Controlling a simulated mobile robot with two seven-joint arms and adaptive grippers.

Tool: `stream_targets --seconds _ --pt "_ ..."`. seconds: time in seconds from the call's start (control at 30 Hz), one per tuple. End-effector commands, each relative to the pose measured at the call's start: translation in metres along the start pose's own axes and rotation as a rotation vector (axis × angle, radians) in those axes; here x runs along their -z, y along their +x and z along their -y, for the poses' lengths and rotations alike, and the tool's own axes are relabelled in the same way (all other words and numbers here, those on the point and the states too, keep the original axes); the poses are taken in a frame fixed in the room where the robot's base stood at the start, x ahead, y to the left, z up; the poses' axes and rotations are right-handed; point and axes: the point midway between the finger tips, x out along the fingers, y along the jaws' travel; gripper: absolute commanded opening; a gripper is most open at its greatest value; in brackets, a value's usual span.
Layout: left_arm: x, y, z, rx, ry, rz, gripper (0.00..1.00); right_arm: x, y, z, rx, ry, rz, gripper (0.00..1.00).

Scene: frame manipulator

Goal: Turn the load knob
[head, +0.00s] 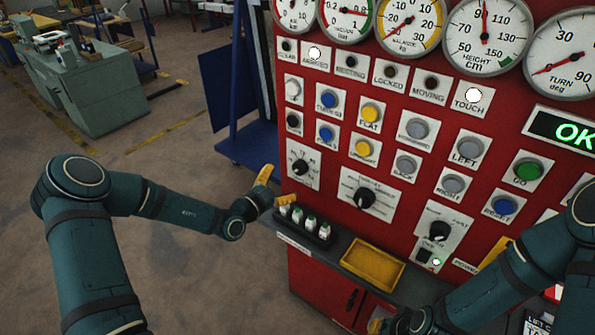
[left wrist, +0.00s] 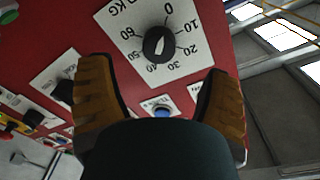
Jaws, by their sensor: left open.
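The load knob (left wrist: 158,45) is a black round knob with a pale pointer mark on a white plate with a kg scale. It appears upside down in the left wrist view, beyond and between the fingertips. In the head view the load knob (head: 300,166) is the leftmost black knob on the red panel. My left gripper (head: 275,187) is open and empty, just below and left of the knob's plate, apart from the knob. Its two orange-brown fingers (left wrist: 157,82) spread wide in the left wrist view. My right gripper (head: 388,326) shows partly at the bottom edge; its fingers are mostly hidden.
Two other black knobs, one in the middle (head: 365,197) and one at right (head: 438,231), sit on the red panel. Below are a dark rack (head: 304,228) with several small items and a yellow tray (head: 373,264) on a ledge. Buttons, lamps and gauges fill the panel above.

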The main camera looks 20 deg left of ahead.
Motion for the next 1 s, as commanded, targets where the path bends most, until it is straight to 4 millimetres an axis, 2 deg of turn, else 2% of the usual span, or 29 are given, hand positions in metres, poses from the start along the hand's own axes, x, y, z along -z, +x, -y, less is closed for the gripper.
stream_targets --seconds 0.03,0.2,0.4,0.57,0.83,0.97,1.0 --pt "0.0 0.011 -0.001 -0.001 0.002 -0.003 0.78 -0.001 0.002 -0.001 0.0 -0.001 0.002 0.0" --pt "0.001 0.042 -0.001 -0.001 0.003 -0.003 0.78 -0.003 0.005 -0.002 0.001 -0.002 0.005 0.0" --pt "0.0 0.065 -0.001 -0.001 0.002 -0.001 0.78 -0.004 0.007 -0.003 0.001 -0.002 0.007 0.0" --pt "0.0 0.072 0.0 -0.001 0.002 0.0 0.78 -0.004 0.007 -0.003 0.001 -0.003 0.008 0.0" --pt "0.0 0.072 0.0 -0.001 0.002 0.0 0.79 -0.004 0.007 -0.003 0.001 -0.003 0.008 0.0" --pt "0.0 0.072 0.0 -0.001 0.002 0.0 0.33 -0.004 0.007 -0.003 0.001 -0.003 0.008 0.0" --pt "0.0 0.072 0.0 -0.001 0.002 0.0 0.19 -0.004 0.007 -0.003 0.001 -0.003 0.008 0.0"
